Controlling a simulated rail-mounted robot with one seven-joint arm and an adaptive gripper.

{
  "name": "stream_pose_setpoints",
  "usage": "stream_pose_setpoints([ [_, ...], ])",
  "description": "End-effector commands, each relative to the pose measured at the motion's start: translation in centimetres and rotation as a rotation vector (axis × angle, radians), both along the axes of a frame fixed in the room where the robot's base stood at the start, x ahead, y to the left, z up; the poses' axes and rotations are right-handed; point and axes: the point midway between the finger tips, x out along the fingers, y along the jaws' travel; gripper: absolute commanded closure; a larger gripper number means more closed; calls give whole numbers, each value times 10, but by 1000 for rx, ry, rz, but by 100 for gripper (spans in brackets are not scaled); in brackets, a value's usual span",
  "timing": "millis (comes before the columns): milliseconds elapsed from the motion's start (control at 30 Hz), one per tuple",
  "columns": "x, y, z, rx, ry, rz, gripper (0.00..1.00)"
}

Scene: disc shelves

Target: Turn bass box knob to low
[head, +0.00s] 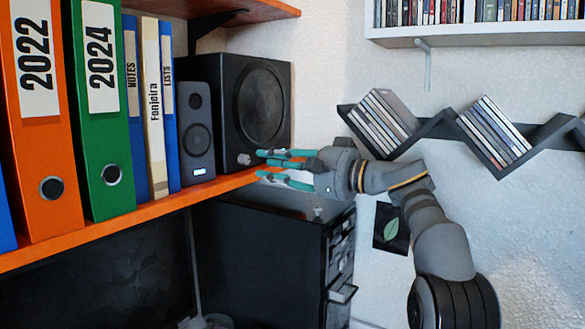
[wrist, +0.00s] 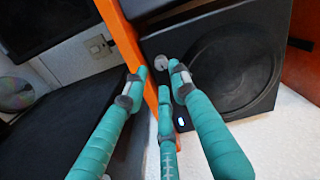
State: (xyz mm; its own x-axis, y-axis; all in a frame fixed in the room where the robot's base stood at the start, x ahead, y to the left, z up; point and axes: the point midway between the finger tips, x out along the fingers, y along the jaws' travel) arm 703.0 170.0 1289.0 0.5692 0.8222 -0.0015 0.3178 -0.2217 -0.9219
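The bass box (head: 235,85) is a black speaker with a big round cone, standing on the orange shelf. Its small silver knob (head: 244,159) is low on the front face, and the knob also shows in the wrist view (wrist: 160,61). My gripper (head: 264,163) has teal fingers spread apart, with their tips just right of the knob in the head view. In the wrist view the fingertips (wrist: 158,80) sit around and just below the knob, with nothing held between them. I cannot tell whether any finger touches the knob. The knob's pointer setting is too small to read.
A smaller grey speaker (head: 197,140) with a lit front light stands left of the bass box. Several binders (head: 103,150) fill the shelf further left. The orange shelf edge (head: 120,224) runs below. A black drawer cabinet (head: 270,240) is underneath. Disc racks (head: 440,125) hang on the right wall.

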Motion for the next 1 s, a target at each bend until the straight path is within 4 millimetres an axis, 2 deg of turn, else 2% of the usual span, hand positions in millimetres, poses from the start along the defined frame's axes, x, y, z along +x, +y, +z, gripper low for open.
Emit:
stream_pose_setpoints([
  [33,-7,-10,0,-1,0,-4,74],
  [200,-25,-35,0,1,1,0,74],
  [400,-36,-50,0,0,0,2,74],
  [800,-37,-50,0,0,0,3,74],
  [1000,-27,-35,0,-1,-1,6,74],
])
